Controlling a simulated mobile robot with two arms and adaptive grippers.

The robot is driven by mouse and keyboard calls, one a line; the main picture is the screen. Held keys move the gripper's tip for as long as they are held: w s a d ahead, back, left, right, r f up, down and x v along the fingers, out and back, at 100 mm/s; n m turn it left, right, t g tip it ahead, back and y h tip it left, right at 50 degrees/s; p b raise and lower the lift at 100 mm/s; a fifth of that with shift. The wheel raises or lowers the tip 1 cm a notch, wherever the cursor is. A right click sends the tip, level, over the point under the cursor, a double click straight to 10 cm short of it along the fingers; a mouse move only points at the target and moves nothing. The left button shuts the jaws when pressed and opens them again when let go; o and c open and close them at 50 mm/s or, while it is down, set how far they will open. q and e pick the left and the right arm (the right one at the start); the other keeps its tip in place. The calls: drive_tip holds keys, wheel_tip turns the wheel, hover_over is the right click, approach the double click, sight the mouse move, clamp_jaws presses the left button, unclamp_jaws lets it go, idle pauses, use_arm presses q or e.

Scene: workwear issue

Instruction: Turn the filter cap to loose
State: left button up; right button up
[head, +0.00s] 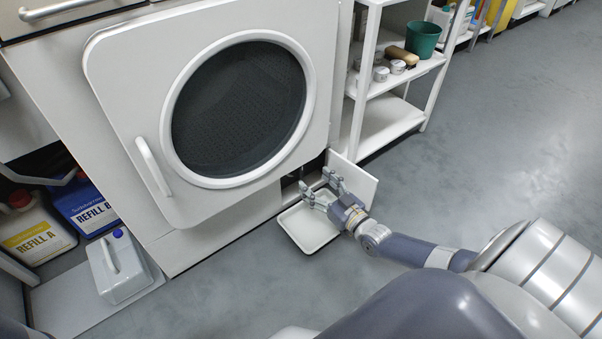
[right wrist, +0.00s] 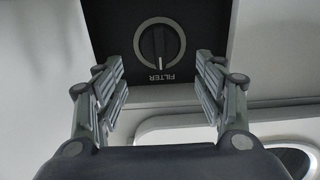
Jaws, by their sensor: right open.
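The filter cap (right wrist: 160,44) is a round dark knob with a light ring and a marker line, above the word FILTER on a dark panel. It shows in the right wrist view, ahead of and between the fingers. In the head view the low opening that holds it is mostly dark, and the cap cannot be made out. My right gripper (head: 318,190) is at this opening, low on the white machine. In the right wrist view my right gripper (right wrist: 160,90) is open, with nothing between its fingers, apart from the cap. My left gripper is not in view.
A white tray (head: 299,238) lies on the floor below my right gripper. An open flap (head: 362,186) stands right of the opening. The machine's round door (head: 112,130) is above. A shelf rack (head: 409,75) stands behind; refill containers (head: 40,240) stand at left. The floor at right is clear.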

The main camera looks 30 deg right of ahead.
sight(302, 170)
drive_tip(key=w+b, duration=0.1)
drive_tip(key=w, duration=0.1)
drive_tip(key=w+b, duration=0.2)
drive_tip(key=w, duration=0.1)
drive_tip(key=shift+w+a+f, duration=0.2)
drive_tip(key=shift+w+a, duration=0.05)
drive_tip(key=shift+w, duration=0.1)
drive_tip(key=shift+w+r, duration=0.15)
drive_tip(key=shift+w, duration=0.35)
drive_tip(key=c, duration=1)
